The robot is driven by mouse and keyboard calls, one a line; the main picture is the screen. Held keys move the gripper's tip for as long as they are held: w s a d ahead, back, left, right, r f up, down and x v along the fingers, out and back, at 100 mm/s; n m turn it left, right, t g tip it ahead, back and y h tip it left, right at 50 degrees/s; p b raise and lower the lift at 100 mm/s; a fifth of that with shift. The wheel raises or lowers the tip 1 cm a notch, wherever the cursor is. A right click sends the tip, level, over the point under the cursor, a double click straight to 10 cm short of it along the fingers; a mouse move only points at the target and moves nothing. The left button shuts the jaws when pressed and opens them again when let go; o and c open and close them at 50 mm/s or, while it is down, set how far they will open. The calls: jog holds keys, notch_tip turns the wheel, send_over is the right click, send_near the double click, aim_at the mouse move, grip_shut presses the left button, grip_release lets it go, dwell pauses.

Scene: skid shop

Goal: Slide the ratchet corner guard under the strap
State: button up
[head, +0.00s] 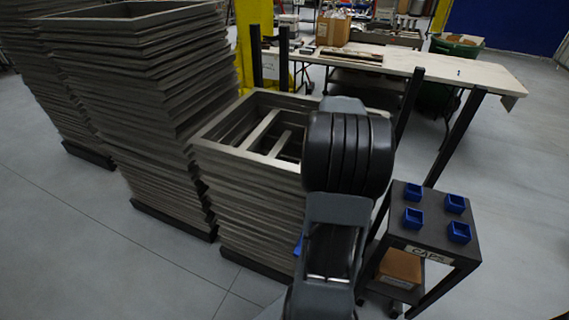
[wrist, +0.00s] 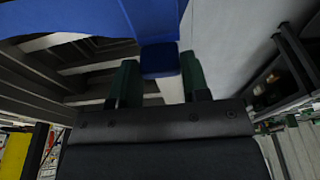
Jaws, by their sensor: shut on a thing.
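In the wrist view my gripper (wrist: 159,62) has two dark green fingers, shut on a small blue block. This block seems to be the tab of the ratchet corner guard (wrist: 100,18), a large blue piece across the top of the view. The guard lies in front of slatted grey frames; whether it touches them I cannot tell. In the head view my arm hides the gripper, and only a small blue patch (head: 298,245) shows beside the stack of frames (head: 240,200). I cannot make out a strap in either view.
A dark cart (head: 430,225) labelled CAPS carries several blue caps (head: 456,203) close to the right of my arm. Taller frame stacks (head: 150,110) stand at the left. A long table (head: 440,70) with dark posts is behind. Grey floor (head: 520,170) is clear at the right.

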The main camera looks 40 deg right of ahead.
jog(key=o, duration=0.8)
jog(key=shift+c, duration=0.2)
jog(key=shift+r, duration=0.1)
jog(key=shift+r+p, duration=1.65)
jog(key=shift+r, duration=0.55)
jog(key=shift+r, duration=0.1)
jog(key=shift+s+d+r+p, duration=0.1)
jog(key=shift+s+r+p, duration=0.1)
jog(key=shift+r+p, duration=0.65)
jog(key=shift+s+d+r+p, duration=0.15)
jog(key=shift+r+p, duration=0.35)
jog(key=shift+r, duration=0.5)
